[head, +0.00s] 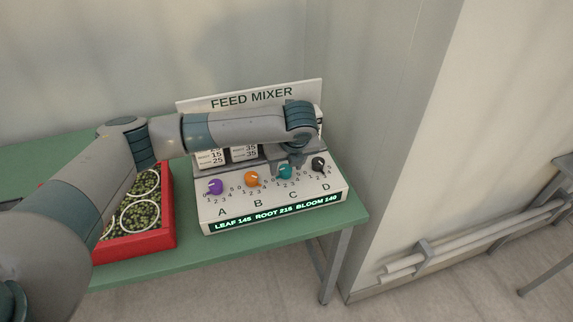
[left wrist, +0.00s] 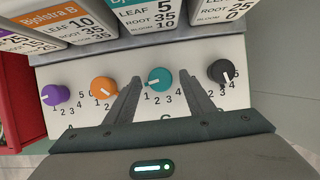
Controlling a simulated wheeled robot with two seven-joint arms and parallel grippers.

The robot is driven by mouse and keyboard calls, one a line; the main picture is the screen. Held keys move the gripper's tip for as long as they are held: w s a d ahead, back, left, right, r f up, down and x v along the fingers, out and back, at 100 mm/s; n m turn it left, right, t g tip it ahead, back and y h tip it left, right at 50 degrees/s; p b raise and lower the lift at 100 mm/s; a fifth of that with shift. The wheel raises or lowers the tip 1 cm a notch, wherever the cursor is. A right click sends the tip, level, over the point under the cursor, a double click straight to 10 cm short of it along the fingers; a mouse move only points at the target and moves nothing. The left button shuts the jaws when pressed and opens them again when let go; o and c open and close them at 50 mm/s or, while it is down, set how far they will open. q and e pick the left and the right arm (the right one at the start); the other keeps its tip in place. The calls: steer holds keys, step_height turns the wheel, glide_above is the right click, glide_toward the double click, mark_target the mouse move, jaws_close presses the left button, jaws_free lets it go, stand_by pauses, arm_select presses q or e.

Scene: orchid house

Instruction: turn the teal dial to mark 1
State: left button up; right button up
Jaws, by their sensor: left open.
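The teal dial (head: 285,172) sits above the letter C on the sloped white panel of the feed mixer (head: 262,208). In the left wrist view the teal dial (left wrist: 160,79) lies between the two fingertips of my left gripper (left wrist: 160,82). The jaws are open, with a gap showing on each side of the dial. Its white pointer points left and slightly down, to the left of mark 1; the mark it points at is not clear. In the head view my left gripper (head: 290,170) is over the dial from behind. My right gripper is not in view.
The orange dial (left wrist: 103,88) and black dial (left wrist: 221,71) flank the teal one, just outside my fingers. The purple dial (left wrist: 55,95) is farther left. Labelled feed packs (head: 227,154) stand behind the panel. A red crate (head: 140,245) with pots is left of the mixer.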

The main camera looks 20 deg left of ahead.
arm_select(q)
steer(key=c, duration=0.9)
steer(key=shift+c, duration=0.8)
